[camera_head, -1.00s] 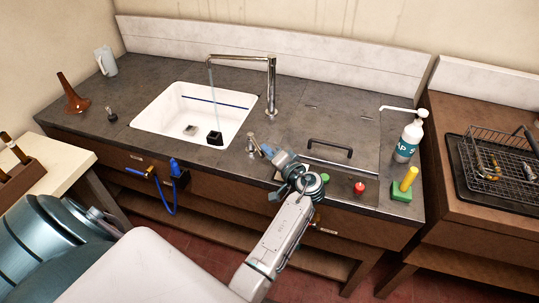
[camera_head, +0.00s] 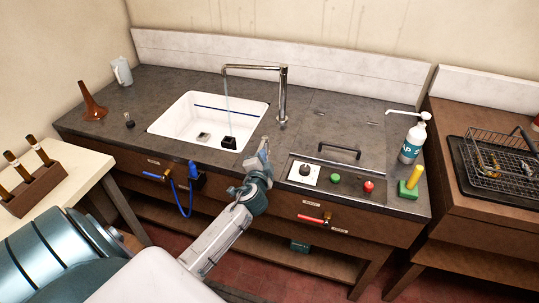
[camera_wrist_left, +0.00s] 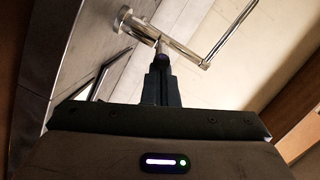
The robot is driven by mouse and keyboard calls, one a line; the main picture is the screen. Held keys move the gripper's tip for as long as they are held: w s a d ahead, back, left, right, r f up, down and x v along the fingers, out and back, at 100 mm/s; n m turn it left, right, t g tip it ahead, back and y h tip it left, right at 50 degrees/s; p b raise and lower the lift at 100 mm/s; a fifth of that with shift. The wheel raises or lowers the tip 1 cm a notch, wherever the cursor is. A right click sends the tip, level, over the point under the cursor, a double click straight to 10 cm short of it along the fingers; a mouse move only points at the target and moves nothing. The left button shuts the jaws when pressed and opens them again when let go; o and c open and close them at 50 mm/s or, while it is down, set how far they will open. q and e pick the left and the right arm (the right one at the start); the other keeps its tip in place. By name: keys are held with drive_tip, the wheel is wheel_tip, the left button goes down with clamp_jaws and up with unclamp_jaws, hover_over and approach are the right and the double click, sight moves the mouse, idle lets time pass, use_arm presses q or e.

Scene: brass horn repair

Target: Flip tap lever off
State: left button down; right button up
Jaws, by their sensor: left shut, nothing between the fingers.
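The tall chrome tap (camera_head: 283,98) stands behind the right end of the white sink (camera_head: 165,121). A thin stream of water falls from its spout into the sink. My left gripper (camera_head: 264,146) is shut at the counter's front, just right of the sink. It covers the spot where a small chrome fitting showed earlier. In the left wrist view, the shut fingers (camera_wrist_left: 161,75) point at a chrome fitting (camera_wrist_left: 178,44) with a thin rod. A dark tip shows at the fingertips; I cannot tell whether they touch it. My right gripper is not in view.
A dark plug-like block (camera_head: 229,142) lies in the sink.

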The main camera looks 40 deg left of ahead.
use_arm(q)
drive_tip(key=shift+s+a+m+t+h, duration=0.3)
drive_tip(key=shift+s+a+m+h, duration=0.1)
drive_tip(key=shift+a+h, duration=0.15)
drive_tip(key=shift+s+a+r+m+h, duration=0.15)
drive_tip(key=shift+m+h, duration=0.15)
drive_tip(key=shift+h, duration=0.15)
drive_tip(key=shift+s+a, duration=0.1)
drive_tip(key=shift+a, duration=0.55)
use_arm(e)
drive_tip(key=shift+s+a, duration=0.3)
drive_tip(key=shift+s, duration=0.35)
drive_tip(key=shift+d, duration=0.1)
